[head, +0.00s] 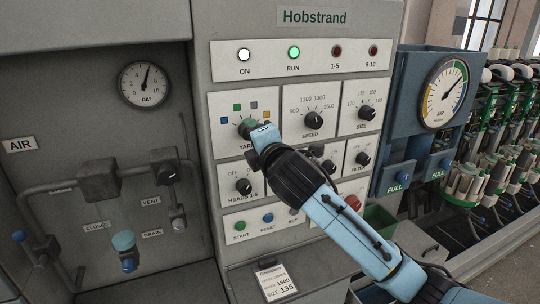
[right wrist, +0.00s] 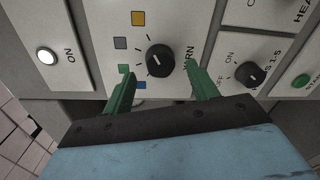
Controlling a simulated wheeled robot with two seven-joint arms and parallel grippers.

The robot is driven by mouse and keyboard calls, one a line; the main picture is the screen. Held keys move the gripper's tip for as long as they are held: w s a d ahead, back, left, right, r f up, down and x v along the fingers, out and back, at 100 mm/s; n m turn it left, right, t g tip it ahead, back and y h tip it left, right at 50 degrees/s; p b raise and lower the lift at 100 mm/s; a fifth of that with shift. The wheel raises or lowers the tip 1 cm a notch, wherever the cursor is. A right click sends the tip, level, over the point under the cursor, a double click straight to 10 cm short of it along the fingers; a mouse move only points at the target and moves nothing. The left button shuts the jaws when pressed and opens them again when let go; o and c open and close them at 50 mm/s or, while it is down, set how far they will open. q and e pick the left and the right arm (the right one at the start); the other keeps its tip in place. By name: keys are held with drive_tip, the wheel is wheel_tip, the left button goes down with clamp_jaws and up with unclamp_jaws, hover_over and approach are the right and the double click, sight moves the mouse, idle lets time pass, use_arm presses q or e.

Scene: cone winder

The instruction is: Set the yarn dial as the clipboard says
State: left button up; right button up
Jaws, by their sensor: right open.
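The yarn dial (right wrist: 160,60) is a black round knob on a pale plate, ringed by orange, grey, green and blue squares. Its short white mark points left in the right wrist view, roughly between grey and green; I cannot tell exactly. My right gripper (right wrist: 160,72) is open, its green fingers on either side of the knob, with no clear grip. In the head view my right gripper (head: 250,129) covers most of the dial. My left gripper is not in view.
The speed knob (head: 313,121) and size knob (head: 366,113) are right of the dial. The heads knob (head: 243,187) is below it. The start button (head: 240,226) sits lower. The green run lamp (head: 294,53) is lit above.

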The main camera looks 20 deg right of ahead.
drive_tip(key=s+b, duration=0.1)
drive_tip(key=s, duration=0.9)
drive_tip(key=shift+d+r+b, duration=0.15)
drive_tip(key=shift+r+b, duration=0.1)
drive_tip(key=shift+b, duration=0.05)
